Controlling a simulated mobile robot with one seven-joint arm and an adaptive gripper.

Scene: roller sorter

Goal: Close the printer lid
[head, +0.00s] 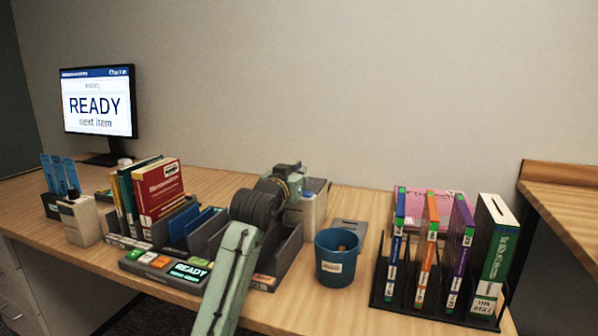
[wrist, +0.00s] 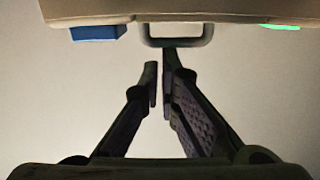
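The printer (head: 311,207) is a pale box on the desk, partly hidden behind my arm and gripper in the head view. In the wrist view a beige body, likely the printer (wrist: 230,12), fills the top edge, with a grey loop handle (wrist: 205,36), a blue part and a green patch. I cannot tell how far its lid stands open. My gripper (wrist: 160,75) has its fingertips almost together with a narrow empty gap. The right fingertip reaches up to the handle in the picture; contact is unclear. In the head view the fingers are hidden.
A blue bin (head: 338,262) stands to the right of my arm. A black rack of upright books (head: 445,265) is farther right. Red and green books (head: 150,195), a button panel (head: 165,268) and a monitor (head: 98,102) are on the left.

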